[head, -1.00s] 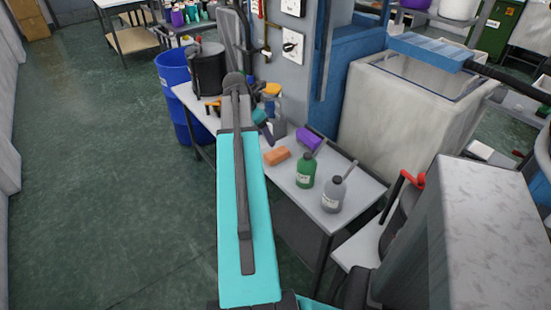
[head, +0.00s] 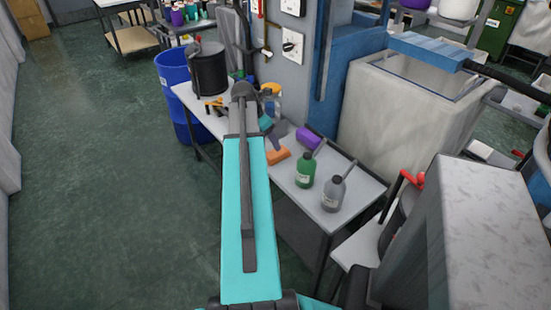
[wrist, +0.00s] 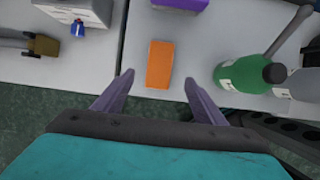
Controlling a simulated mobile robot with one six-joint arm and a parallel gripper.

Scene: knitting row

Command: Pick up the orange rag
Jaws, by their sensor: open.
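The orange rag (head: 278,156), a folded block shape, lies on the light grey table (head: 355,189). In the wrist view the rag (wrist: 160,65) lies just beyond the fingertips, roughly midway between them. My gripper (wrist: 157,80) is open and empty, with its two fingers apart over the table's near edge. In the head view my arm hides most of the gripper, and part of it shows close to the rag's upper left.
A green bottle (head: 305,168) and a grey bottle (head: 333,193) stand right of the rag. A purple block (head: 308,138) lies behind it. A dark pot (head: 209,70) stands at the table's far end, beside a blue bin (head: 174,72). A wall panel (head: 290,75) rises behind.

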